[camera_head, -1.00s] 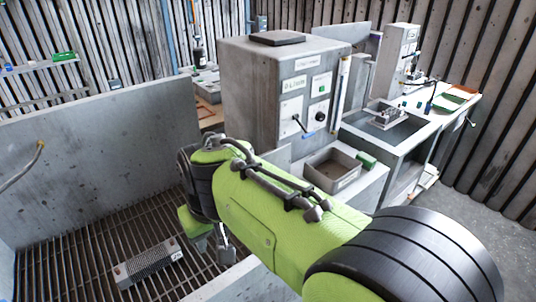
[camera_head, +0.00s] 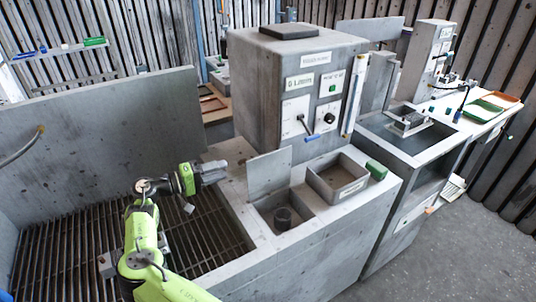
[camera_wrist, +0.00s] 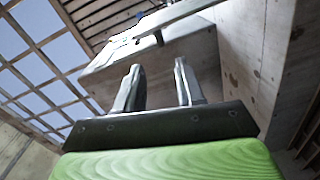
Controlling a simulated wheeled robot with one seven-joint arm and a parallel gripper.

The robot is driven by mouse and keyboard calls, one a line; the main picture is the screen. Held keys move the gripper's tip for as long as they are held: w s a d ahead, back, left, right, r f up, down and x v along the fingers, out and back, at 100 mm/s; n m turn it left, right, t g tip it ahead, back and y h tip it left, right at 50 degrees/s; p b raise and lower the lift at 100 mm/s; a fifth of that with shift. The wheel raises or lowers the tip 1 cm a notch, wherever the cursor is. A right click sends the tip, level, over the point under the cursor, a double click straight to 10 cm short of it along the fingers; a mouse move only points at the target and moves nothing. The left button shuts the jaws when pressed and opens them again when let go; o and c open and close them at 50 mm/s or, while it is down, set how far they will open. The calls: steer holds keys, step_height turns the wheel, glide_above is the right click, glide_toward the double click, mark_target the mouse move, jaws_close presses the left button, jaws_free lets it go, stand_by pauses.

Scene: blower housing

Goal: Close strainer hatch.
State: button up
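The strainer hatch appears to be the thin grey plate (camera_head: 268,173) standing upright at the edge of a square opening in the grey bench top. Inside the opening (camera_head: 268,222) a dark round fitting (camera_head: 283,217) is visible. My gripper (camera_head: 222,171) is left of the plate in the head view, apart from it and pointing right. In the wrist view my gripper (camera_wrist: 158,72) has its two fingers apart with nothing between them. A grey concrete-like surface shows beyond the fingers; I cannot tell which part it is.
A grey tray (camera_head: 338,180) sits right of the opening, with a green block (camera_head: 376,170) beside it. A tall grey control box (camera_head: 290,90) stands behind. The slatted grate (camera_head: 75,245) lies left, partly behind my arm, bounded by a high grey wall (camera_head: 90,130).

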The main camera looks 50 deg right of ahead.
mark_target(261, 157)
steer(key=shift+n+h, duration=0.3)
steer(key=shift+h, duration=0.1)
steer(key=x, duration=1)
steer(key=w+f+x, duration=0.1)
steer(key=x, duration=0.4)
steer(key=shift+d, duration=0.1)
steer(key=shift+f, duration=0.1)
jaws_close()
steer(key=shift+s, duration=0.1)
